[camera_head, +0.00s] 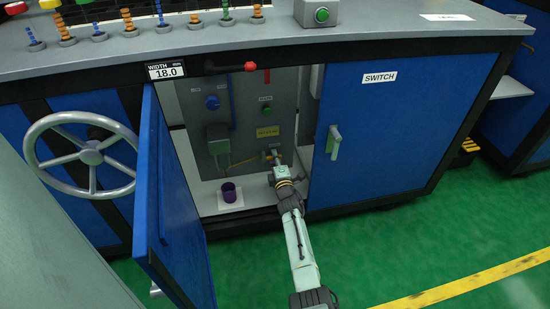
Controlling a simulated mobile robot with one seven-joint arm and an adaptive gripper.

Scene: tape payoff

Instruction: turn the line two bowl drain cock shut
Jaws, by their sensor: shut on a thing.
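The open cabinet shows a grey panel (246,106) at its back. A small grey-green bowl unit (217,137) is mounted low on the panel's left side. A thin yellowish lever or pipe (243,162) runs low across the panel toward my gripper (276,155). My gripper reaches into the cabinet and is shut at its right end, on what appears to be the drain cock. The fingertips are small and partly hidden, so the cock's exact angle cannot be told. A purple cup (229,192) stands on a white pad below, left of my gripper.
A blue door (172,210) stands open at the left, near a grey handwheel (86,153). The closed SWITCH door (390,130) with a pale handle (334,142) bounds the right. A blue knob (212,102) and a green button (266,111) sit higher on the panel.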

